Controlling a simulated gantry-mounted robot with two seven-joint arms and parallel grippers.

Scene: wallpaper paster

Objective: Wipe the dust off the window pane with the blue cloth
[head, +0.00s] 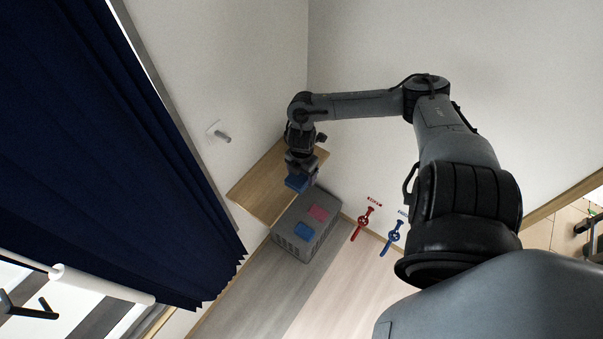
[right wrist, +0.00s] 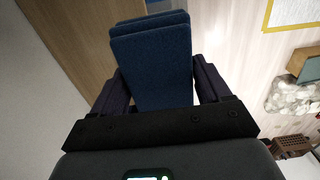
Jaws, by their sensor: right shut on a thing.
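The blue cloth (head: 297,184) is a folded, thick dark-blue pad. My right gripper (head: 300,170) is shut on it, over the wooden shelf by the wall corner. In the right wrist view the cloth (right wrist: 152,55) sits between the two fingers and sticks out beyond them. I cannot tell whether it touches the shelf. I cannot make out the window pane or any dust in these frames. My left gripper is not in view.
A navy curtain (head: 90,150) hangs at the left. A wooden shelf (head: 258,197) sits above a grey box (head: 320,232) topped with pink and blue pieces. A knob (head: 222,137) juts from the wall. Red (head: 363,222) and blue (head: 394,236) fixtures are nearby. A white roll (head: 100,283) lies lower left.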

